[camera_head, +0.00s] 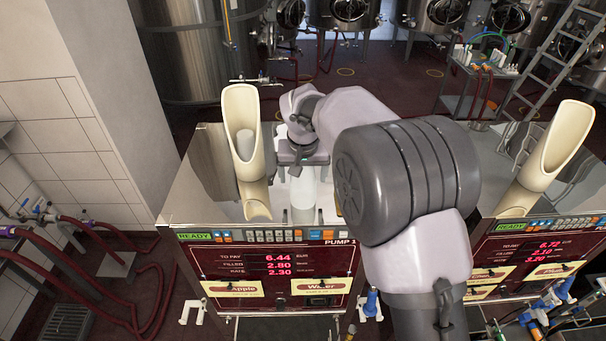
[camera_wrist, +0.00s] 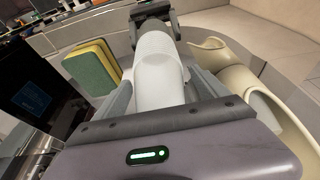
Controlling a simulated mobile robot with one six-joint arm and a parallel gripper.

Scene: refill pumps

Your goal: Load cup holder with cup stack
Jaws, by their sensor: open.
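A white, ribbed cup stack (camera_wrist: 160,68) lies between the two grey fingers of my gripper (camera_wrist: 163,88) in the wrist view. In the head view the white stack (camera_head: 303,196) shows just below my gripper (camera_head: 302,157), over the top of pump 1. The jaws are open; whether a finger touches the stack I cannot tell. The cream cup holder (camera_head: 238,108) is a tilted, cut-open tube just left of my gripper, with a pale rounded thing inside. It shows on the right in the wrist view (camera_wrist: 262,98).
Pump 1 (camera_head: 275,270) has a reflective top and a lit front panel. A second cream holder (camera_head: 563,140) stands on the pump at right. A yellow-green sponge (camera_wrist: 92,68) and a dark screen (camera_wrist: 30,98) are left in the wrist view. Steel tanks (camera_head: 190,50) stand behind.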

